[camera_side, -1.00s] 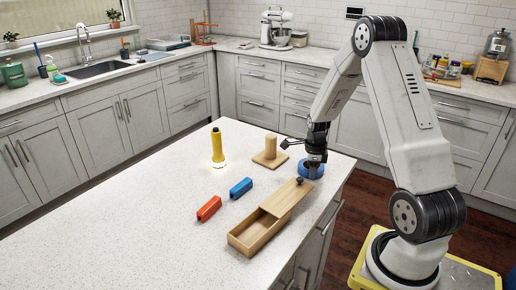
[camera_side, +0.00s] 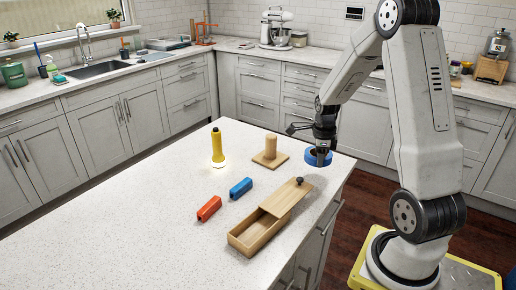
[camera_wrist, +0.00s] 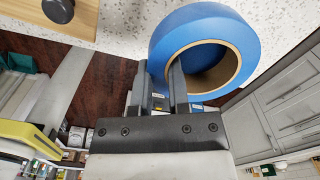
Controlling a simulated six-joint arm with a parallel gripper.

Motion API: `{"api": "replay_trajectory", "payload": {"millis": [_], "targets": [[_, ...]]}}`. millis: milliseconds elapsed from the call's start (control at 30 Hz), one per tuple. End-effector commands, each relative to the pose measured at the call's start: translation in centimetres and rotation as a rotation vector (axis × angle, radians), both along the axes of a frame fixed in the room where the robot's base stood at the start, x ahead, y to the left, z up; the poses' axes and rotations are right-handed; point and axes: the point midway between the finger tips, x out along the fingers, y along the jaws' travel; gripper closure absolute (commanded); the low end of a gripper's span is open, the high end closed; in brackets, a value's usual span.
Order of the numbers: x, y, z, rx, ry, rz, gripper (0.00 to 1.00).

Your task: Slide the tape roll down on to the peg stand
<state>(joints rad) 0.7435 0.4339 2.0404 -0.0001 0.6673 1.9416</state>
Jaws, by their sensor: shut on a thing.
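A blue tape roll (camera_side: 318,160) is held by my gripper (camera_side: 321,147) near the right edge of the island top, seemingly a little above it. In the wrist view the roll (camera_wrist: 240,28) lies with its cardboard core facing the camera. My gripper (camera_wrist: 166,75) is shut on the roll's wall there, one finger inside the ring and one outside. The wooden peg stand (camera_side: 270,157), a square base with an upright round peg, stands to the left of the roll. Its peg is bare. The stand does not show in the wrist view.
A wooden box (camera_side: 256,236) with a partly slid lid and dark knob stands in front of the roll; its lid shows in the wrist view (camera_wrist: 30,12). A blue block (camera_side: 241,188), an orange block (camera_side: 209,208) and a yellow lit torch-like cylinder (camera_side: 217,148) stand further left.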

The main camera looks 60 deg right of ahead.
Motion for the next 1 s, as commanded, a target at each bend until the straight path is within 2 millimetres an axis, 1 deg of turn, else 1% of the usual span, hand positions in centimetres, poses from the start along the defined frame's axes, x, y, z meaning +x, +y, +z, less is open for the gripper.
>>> {"api": "replay_trajectory", "payload": {"millis": [33, 167, 400, 700, 1000], "targets": [[-0.4, 0.3, 0.8, -0.002, -0.002, -0.001, 1.0], [-1.5, 1.0, 2.3, -0.002, -0.002, -0.001, 1.0], [-4.5, 2.9, 3.9, -0.002, -0.002, -0.002, 1.0], [-7.4, 4.9, 5.3, 0.0, -0.001, -0.002, 1.0], [-8.8, 5.8, 6.1, -0.001, 0.0, -0.001, 1.0]]}}
